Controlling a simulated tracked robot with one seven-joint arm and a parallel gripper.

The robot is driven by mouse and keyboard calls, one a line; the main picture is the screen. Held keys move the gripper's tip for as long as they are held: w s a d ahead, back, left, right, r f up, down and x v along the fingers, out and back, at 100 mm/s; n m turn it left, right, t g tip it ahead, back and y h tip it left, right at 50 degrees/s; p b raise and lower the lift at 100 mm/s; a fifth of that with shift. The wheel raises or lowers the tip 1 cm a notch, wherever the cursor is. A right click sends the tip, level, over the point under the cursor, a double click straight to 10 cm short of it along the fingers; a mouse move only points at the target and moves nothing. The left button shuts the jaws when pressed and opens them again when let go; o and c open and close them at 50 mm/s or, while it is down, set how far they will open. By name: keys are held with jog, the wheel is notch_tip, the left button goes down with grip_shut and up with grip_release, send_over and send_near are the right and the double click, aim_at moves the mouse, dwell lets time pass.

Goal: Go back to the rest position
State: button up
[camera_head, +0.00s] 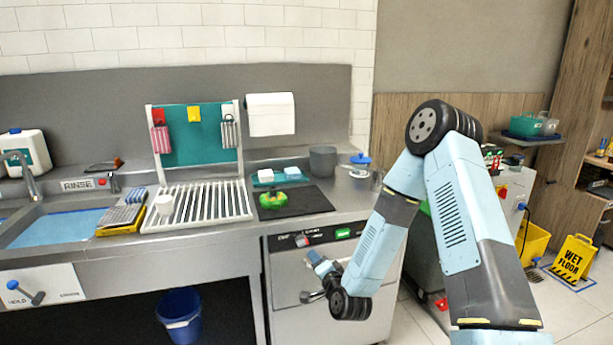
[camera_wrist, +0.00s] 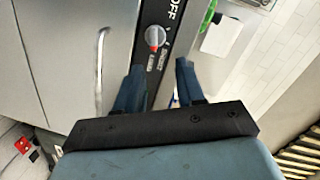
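My gripper (camera_head: 318,264) hangs at the end of my bent arm, in front of the steel appliance (camera_head: 283,285) under the counter. In the wrist view, the two dark blue fingers of my gripper (camera_wrist: 159,68) are apart, with nothing held between them. A red and white knob (camera_wrist: 155,37) on a dark strip marked OFF shows beyond the fingers; the gap to it is hard to judge. In the head view the red knob (camera_head: 302,240) sits on the appliance's upper front strip, up and left of my gripper.
The counter carries a black mat (camera_head: 310,205) with a green item (camera_head: 270,201), a dish rack (camera_head: 207,213) and a grey pot (camera_head: 323,160). A blue bucket (camera_head: 180,315) stands under the counter. A yellow wet-floor sign (camera_head: 574,258) stands at right. Some tiled floor is clear.

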jog(key=s+d+r+n+g+h, duration=0.2)
jog(key=s+d+r+n+g, duration=0.3)
jog(key=r, duration=0.6)
jog(key=s+d+r+n+g+h, duration=0.1)
jog(key=s+d+r+n+h, duration=0.1)
jog(key=d+r, duration=0.65)
jog(key=s+d+r+g, duration=0.1)
jog(key=s+r, duration=0.3)
jog(key=s, duration=0.5)
jog(key=s+d+r+n+g+h, duration=0.1)
jog(key=s+d+r, duration=0.2)
jog(key=s, duration=0.6)
jog(key=s+d+r+g+h, duration=0.1)
jog(key=s+d+r, duration=0.1)
jog(key=s+r, duration=0.4)
jog(key=s, duration=0.2)
jog(key=shift+s+d+r+n+g, duration=0.15)
jog(key=shift+s+d+n+g, duration=0.15)
jog(key=shift+s+g, duration=0.1)
jog(key=shift+c, duration=0.4)
